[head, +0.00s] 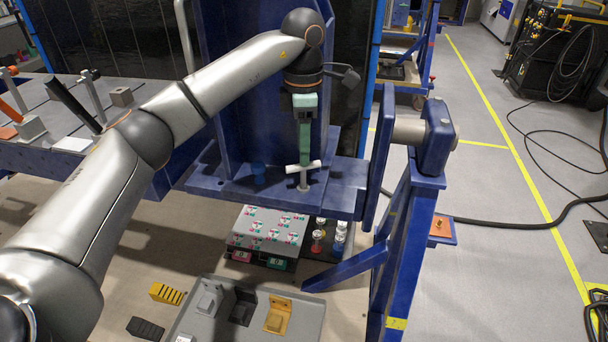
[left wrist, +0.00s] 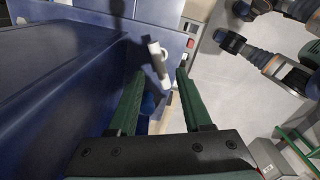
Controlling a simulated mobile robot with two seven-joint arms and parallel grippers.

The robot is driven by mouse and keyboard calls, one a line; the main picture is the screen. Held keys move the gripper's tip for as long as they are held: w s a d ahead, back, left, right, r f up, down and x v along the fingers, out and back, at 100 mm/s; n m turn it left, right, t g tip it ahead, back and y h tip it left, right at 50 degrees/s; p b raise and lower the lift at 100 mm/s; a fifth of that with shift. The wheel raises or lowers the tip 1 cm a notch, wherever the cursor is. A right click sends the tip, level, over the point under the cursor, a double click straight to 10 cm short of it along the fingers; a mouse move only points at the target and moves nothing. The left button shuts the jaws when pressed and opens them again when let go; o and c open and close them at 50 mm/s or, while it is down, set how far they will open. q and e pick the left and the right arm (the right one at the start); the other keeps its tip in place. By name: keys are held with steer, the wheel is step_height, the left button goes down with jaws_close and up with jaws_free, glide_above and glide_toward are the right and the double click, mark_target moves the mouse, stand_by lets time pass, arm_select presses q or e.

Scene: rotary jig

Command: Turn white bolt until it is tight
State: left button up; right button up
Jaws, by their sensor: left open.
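The white bolt (head: 304,170) has a T-shaped crossbar and stands upright on the blue ledge of the jig (head: 345,185). My left gripper (head: 304,158) points down from above, right over the bolt head. In the left wrist view its two green fingers (left wrist: 160,74) are apart, and the white bolt (left wrist: 158,62) appears in the gap near the fingertips. I cannot tell whether the fingers touch it. A blue bolt (head: 258,172) stands left of the white one on the same ledge; a blue piece (left wrist: 148,103) also shows between the fingers. My right gripper is not in view.
A blue upright plate rises behind the ledge. The blue jig post (head: 405,230) stands to the right. Below are a patterned box (head: 270,229), small bolts (head: 318,240) and a grey tray (head: 300,312). A side table (head: 60,110) with tools is at left.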

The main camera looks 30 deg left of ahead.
mark_target(304, 187)
arm_select(q)
step_height(304, 187, down, 7)
steer(key=shift+f, duration=0.15)
jaws_close()
stand_by(0.5)
